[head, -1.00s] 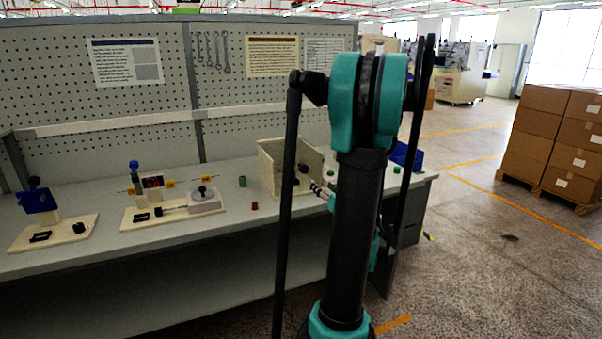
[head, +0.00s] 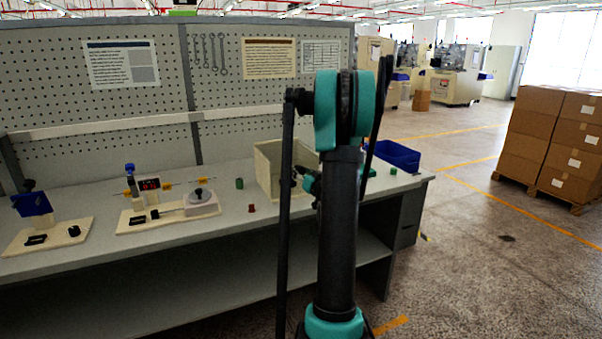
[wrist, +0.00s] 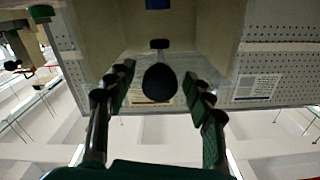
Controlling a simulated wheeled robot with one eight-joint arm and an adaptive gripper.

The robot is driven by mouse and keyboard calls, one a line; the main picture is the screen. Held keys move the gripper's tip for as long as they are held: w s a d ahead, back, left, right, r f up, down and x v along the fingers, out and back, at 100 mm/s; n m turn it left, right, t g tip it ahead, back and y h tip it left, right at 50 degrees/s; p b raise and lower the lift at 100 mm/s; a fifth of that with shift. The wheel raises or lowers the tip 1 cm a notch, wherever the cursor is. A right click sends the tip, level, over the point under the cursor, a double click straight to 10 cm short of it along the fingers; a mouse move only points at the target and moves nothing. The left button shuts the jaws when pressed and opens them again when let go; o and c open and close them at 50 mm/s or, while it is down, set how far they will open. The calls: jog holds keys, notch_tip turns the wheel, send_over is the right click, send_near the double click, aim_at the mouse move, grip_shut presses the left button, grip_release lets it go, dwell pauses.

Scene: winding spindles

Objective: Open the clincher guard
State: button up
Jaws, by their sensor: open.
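The likely clincher guard is a cream open box (head: 268,165) at the right part of the bench; I cannot tell for certain which part of it is the guard. In the wrist view, cream walls (wrist: 95,35) fill the top, with a black round knob (wrist: 160,82) on a short stem in the middle. My gripper (wrist: 160,75) is open, with one finger on each side of the knob. Whether the fingers touch it cannot be told. In the head view my own arm hides most of the gripper and part of the box.
A spindle fixture (head: 165,212) with a red display stands mid-bench. A blue-topped fixture (head: 50,232) stands at the left. A green cylinder (head: 239,183) and a red one (head: 252,208) stand loose left of the box. A blue bin (head: 397,155) is at the right end. Pegboard backs the bench.

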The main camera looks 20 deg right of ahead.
jog(key=shift+w, duration=0.1)
jog(key=shift+c, duration=0.5)
grip_shut()
jog(key=shift+r, duration=0.1)
